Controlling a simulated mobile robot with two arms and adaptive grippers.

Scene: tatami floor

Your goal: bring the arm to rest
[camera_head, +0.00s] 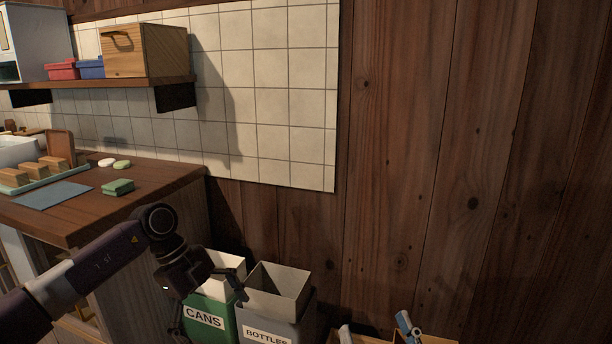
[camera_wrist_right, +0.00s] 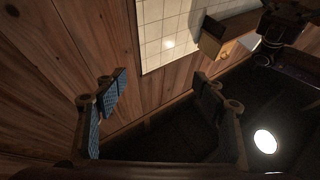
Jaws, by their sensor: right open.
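The wooden counter (camera_head: 150,185) holds a green sponge (camera_head: 118,187), a blue cloth (camera_head: 53,195) and a tray with wooden blocks. A shelf (camera_head: 120,82) above carries boxes. Open boxes (camera_head: 430,340) stand at the bottom edge. Bare plank wall (camera_head: 470,150) fills the right.

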